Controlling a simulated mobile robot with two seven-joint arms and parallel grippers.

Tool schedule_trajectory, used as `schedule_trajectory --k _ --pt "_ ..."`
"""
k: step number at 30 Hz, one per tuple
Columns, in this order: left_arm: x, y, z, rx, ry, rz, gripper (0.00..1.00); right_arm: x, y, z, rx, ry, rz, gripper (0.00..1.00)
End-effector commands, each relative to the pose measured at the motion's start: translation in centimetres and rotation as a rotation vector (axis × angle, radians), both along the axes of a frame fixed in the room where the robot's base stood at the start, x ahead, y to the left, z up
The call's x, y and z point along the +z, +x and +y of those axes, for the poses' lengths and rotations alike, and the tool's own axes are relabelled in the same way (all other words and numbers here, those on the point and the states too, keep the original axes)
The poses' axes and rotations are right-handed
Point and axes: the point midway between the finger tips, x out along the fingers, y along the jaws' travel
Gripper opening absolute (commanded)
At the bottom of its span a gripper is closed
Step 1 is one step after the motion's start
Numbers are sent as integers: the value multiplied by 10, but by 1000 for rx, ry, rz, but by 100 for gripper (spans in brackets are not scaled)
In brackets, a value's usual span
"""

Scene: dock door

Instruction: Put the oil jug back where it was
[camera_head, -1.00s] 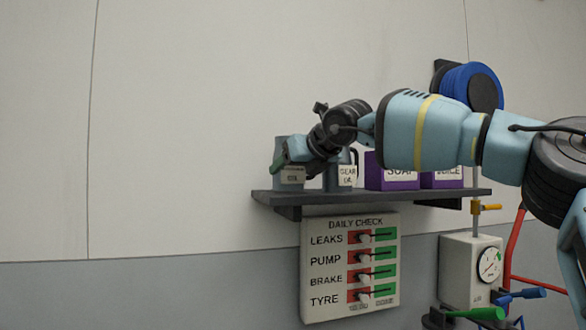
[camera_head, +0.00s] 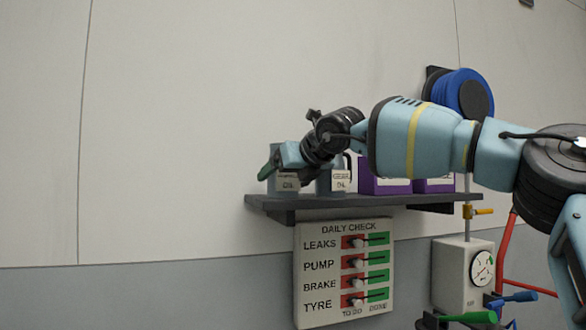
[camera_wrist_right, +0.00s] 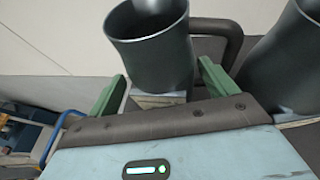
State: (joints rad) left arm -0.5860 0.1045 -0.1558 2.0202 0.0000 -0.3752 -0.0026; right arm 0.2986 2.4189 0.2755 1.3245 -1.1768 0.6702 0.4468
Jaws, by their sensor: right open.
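The left grey jug (camera_head: 284,186) stands upright on the dark wall shelf (camera_head: 330,203); its label reads OIL in part. A second grey jug (camera_head: 338,184), also labelled with OIL, stands just to its right. My right gripper (camera_head: 268,172) is at the left jug and hides its upper part. In the right wrist view the open green fingers (camera_wrist_right: 160,90) lie on either side of a jug (camera_wrist_right: 150,50), with gaps beside it. Its mouth is open and its handle is on the right. Another jug (camera_wrist_right: 285,65) is close by on the right. My left gripper is not in view.
Purple boxes (camera_head: 385,184) stand on the shelf right of the jugs, partly behind my right arm. Below hang a daily check board (camera_head: 345,270) and a gauge box (camera_head: 462,275). A blue reel (camera_head: 460,88) is on the wall. The wall left of the shelf is clear.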

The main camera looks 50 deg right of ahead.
Motion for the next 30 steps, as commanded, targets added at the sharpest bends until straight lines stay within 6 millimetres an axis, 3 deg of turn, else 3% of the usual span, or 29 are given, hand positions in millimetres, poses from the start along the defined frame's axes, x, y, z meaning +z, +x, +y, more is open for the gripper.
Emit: schedule_trajectory --k 2,8,21,30 --pt "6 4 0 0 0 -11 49 7 -1 0 0 0 -4 85" --pt "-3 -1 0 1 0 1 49 13 -22 6 1 0 -3 85" --pt "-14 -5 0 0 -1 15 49 41 -89 22 0 -1 -3 85" --pt "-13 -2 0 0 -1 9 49 49 -107 26 0 0 -1 85"
